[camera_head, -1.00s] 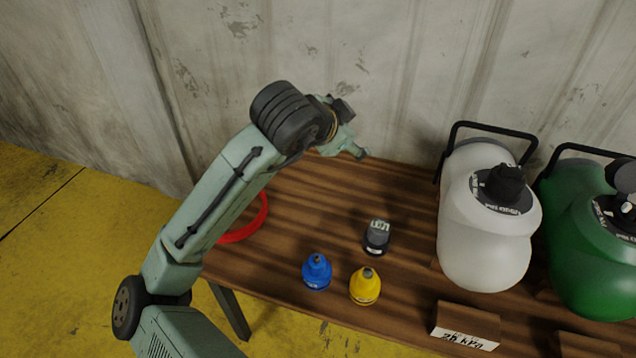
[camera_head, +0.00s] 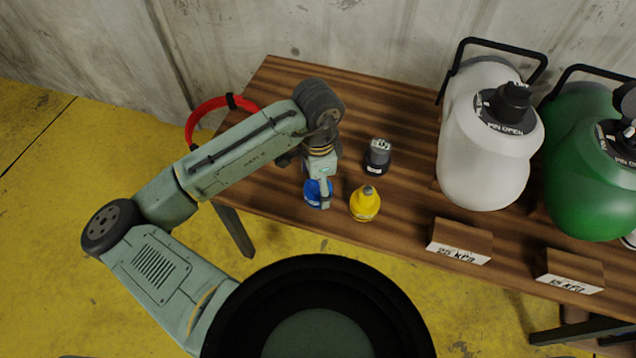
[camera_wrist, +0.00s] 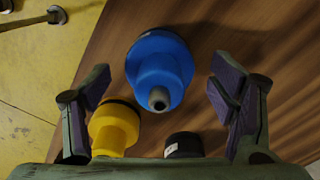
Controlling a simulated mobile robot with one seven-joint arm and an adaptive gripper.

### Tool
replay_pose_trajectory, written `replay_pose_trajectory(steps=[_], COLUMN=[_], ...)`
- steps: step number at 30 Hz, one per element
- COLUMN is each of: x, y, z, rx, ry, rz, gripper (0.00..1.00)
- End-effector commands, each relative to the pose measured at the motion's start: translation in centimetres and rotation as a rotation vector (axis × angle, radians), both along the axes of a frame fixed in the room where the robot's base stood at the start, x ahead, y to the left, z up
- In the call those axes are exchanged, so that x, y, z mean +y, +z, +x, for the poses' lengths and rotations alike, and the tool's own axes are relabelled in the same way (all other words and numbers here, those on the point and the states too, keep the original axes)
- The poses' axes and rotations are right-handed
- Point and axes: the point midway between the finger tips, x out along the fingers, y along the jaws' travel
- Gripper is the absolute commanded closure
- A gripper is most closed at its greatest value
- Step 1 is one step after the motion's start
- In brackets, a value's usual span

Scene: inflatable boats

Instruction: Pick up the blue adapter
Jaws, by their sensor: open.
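The blue adapter (camera_head: 313,194) stands upright on the wooden table, partly hidden behind my gripper (camera_head: 324,190) in the head view. In the wrist view the blue adapter (camera_wrist: 160,66) lies ahead, between the two spread fingers and a little beyond their tips. My gripper (camera_wrist: 166,88) is open and empty, pointing down, with purple-grey pads on both sides. I cannot tell from the head view whether a finger touches the adapter.
A yellow adapter (camera_head: 365,204) stands close to the right of the blue one, and a dark grey adapter (camera_head: 377,157) behind it. White (camera_head: 490,140) and green (camera_head: 592,170) containers stand at the right. A red ring (camera_head: 212,106) is at the table's left end (camera_head: 262,84).

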Motion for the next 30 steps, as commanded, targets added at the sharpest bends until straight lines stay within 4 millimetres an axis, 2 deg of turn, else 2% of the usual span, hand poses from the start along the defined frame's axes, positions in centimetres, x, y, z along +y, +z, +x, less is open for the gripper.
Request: replay_pose_trajectory(steps=[6,14,30], x=[-0.1,-0.1,-0.1], y=[-2.6,-3.0,-3.0], z=[-0.1,-0.1,-0.1], rx=[0.001,-0.001,0.000], ry=[0.002,0.001,0.001], rz=[0.000,-0.002,-0.001], gripper=[0.22,0.22,0.58])
